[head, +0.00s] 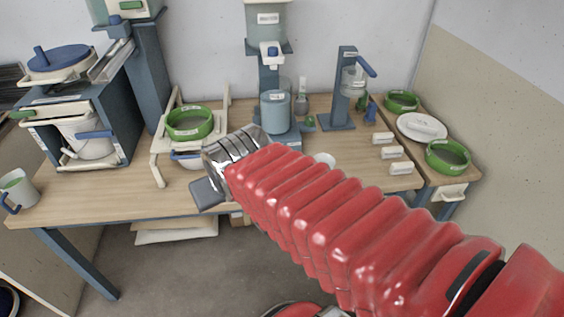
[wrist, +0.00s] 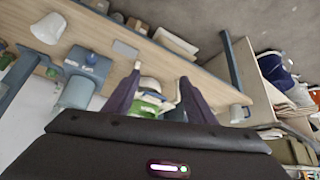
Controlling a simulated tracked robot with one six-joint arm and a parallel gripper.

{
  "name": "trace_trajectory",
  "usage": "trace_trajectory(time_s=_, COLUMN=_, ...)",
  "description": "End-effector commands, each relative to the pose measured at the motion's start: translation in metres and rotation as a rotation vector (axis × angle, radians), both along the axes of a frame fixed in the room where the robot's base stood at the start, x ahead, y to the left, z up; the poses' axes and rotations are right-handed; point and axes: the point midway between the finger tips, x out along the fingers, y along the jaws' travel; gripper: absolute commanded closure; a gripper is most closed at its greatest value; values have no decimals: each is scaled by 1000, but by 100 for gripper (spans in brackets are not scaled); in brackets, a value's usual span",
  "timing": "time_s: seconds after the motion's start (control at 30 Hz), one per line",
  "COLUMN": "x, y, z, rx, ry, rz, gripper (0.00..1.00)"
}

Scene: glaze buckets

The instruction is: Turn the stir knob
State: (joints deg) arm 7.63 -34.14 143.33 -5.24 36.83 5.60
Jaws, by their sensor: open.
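I cannot tell for certain which part is the stir knob. Blue handles and knobs show on several stations: a blue lever (head: 366,67) on the right stand, a blue tap part (head: 272,50) above the middle bucket, and a blue lid with an upright peg (head: 58,58) at the left. My gripper (wrist: 160,73) is open and empty in the wrist view, with a green-rimmed sieve (wrist: 150,101) seen between and beyond its fingers. In the head view its metal wrist is above the table's front middle, and its fingers are partly hidden.
A blue-grey bucket (head: 276,111) stands under the middle tap. A green-rimmed sieve (head: 189,123) sits on a cream frame at left. A mug (head: 19,188) is at the left edge. White blocks (head: 391,152) and green-rimmed rings (head: 448,156) are at right. My red arm hides the table's front middle.

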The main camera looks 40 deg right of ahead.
Motion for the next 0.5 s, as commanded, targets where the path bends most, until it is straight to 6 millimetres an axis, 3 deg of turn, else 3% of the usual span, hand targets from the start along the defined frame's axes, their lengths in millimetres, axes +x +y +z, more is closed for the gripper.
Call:
trace_trajectory(time_s=0.2, x=44, y=-64, z=-22, rx=-28, ry=-94, rz=-150, gripper=50)
trace_trajectory(time_s=0.5, x=81, y=-143, z=-57, rx=-27, ry=-233, rz=-286, gripper=50)
